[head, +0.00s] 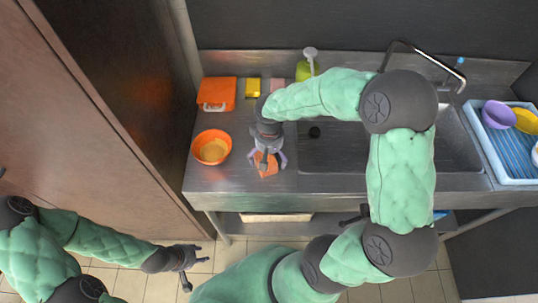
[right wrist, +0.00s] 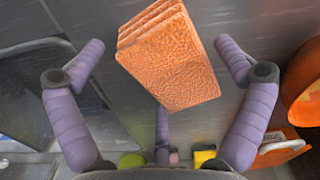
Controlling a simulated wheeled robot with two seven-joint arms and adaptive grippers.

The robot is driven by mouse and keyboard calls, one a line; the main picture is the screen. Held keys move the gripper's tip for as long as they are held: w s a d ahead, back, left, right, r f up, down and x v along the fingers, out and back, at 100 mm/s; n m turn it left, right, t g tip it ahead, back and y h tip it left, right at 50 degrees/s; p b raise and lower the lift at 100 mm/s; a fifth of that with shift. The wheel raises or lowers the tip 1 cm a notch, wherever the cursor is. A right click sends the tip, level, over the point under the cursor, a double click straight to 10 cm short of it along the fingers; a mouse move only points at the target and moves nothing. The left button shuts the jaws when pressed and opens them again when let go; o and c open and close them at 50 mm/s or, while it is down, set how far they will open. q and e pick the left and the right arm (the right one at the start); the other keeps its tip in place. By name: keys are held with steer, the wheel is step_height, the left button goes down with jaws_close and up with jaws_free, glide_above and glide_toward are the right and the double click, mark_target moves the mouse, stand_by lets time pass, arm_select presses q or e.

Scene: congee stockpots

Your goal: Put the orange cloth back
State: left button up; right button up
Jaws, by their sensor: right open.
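The orange cloth (head: 266,165) is a folded, textured block on the steel counter, left of the sink and near the front edge. It shows clearly in the right wrist view (right wrist: 172,62), its stacked folds facing away. My right gripper (head: 268,158) is above the cloth, pointing down, and partly hides it in the head view. Its purple fingers are spread wide on either side of the cloth in the right wrist view, with gaps to both. My left gripper (head: 188,268) is out over the floor at lower left, fingers apart and empty, away from the counter.
An orange bowl (head: 211,147) stands left of the cloth. Behind are an orange item with a white handle (head: 216,94), a yellow sponge (head: 253,87), a pink item (head: 277,86) and a green bottle (head: 307,68). A blue dish rack (head: 509,150) is right of the sink (head: 345,153).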

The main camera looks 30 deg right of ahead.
step_height(320, 180, up, 12)
steer(key=p, duration=0.2)
steer(key=shift+p, duration=0.3)
stand_by(0.3)
